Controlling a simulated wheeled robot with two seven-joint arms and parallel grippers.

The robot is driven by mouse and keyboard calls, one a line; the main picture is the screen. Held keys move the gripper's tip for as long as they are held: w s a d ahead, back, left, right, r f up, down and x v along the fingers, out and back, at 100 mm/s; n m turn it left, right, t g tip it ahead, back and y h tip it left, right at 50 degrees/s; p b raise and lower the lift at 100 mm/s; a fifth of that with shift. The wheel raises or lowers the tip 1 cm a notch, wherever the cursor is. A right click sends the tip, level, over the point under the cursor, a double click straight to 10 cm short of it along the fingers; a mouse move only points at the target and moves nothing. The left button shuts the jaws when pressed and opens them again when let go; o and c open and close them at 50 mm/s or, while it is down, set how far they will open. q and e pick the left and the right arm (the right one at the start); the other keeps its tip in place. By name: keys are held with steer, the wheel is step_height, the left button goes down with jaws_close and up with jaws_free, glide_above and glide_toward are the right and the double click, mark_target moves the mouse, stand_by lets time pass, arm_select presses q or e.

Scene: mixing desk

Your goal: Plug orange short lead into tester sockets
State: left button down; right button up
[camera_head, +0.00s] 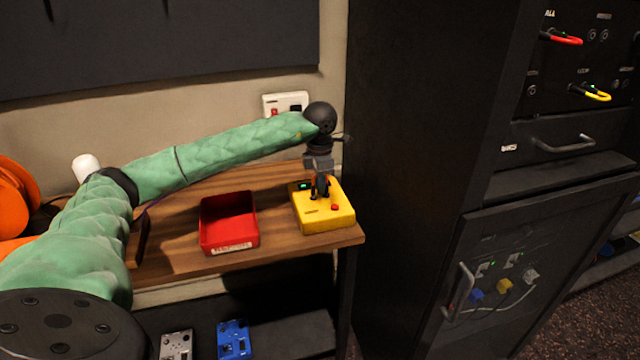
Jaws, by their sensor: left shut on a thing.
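The yellow tester (340,216) lies on the right end of the wooden shelf, with a small green display and a red button on its top. My left gripper (319,190) points down over the tester from above and is shut on the orange short lead (314,184). Only a little orange shows between the fingers, right at the tester's top. The fingers hide the sockets, and I cannot tell whether the plugs are inside them. My right gripper is not in view.
A red open bin (229,222) stands left of the tester. A wall socket (285,104) is behind my arm. Orange reels (15,195) are at far left.

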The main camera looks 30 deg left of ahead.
arm_select(q)
steer(key=shift+f+b, duration=0.4)
steer(key=shift+f, duration=0.2)
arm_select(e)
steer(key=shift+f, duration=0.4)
arm_select(q)
steer(key=c, duration=1.4)
jaws_free()
steer(key=shift+c, duration=0.2)
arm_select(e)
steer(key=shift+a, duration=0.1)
